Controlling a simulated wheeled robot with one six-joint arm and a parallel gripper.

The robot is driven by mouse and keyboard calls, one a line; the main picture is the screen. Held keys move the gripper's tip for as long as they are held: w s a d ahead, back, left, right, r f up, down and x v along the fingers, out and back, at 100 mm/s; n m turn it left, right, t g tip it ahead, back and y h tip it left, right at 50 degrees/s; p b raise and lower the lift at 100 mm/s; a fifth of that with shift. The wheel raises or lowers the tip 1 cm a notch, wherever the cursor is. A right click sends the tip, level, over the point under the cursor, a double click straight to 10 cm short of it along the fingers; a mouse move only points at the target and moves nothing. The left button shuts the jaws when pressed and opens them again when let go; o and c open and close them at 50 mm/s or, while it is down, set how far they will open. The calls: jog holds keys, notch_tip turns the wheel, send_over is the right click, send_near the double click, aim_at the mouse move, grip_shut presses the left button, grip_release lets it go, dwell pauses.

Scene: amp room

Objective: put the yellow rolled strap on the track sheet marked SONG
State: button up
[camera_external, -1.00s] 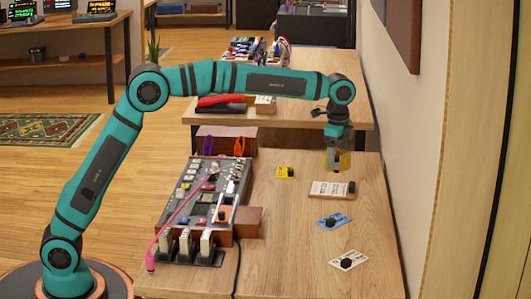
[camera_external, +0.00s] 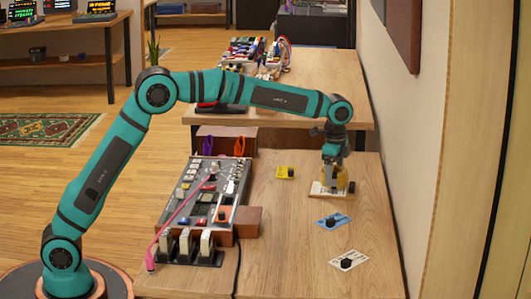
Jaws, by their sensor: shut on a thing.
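My gripper (camera_external: 333,184) is low over the cream sheet (camera_external: 316,188) on the near table, at its right part. It is shut on the yellow rolled strap (camera_external: 341,182), which shows only partly between and beside the fingers. The strap's underside is hidden, so I cannot tell whether it touches the sheet. The cream sheet bears small dark print, too small to read, so I cannot confirm the word SONG. A dark round object (camera_external: 351,187) sits at the sheet's right end, close to the gripper.
A mixer-like panel (camera_external: 212,200) with a pink cable stands at left.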

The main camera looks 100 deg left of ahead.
jog(key=shift+f, duration=0.95)
jog(key=shift+f, duration=0.15)
jog(key=o, duration=1)
notch_tip(320, 180, up, 12)
jog(key=shift+r, duration=0.15)
jog(key=shift+d+r, duration=0.1)
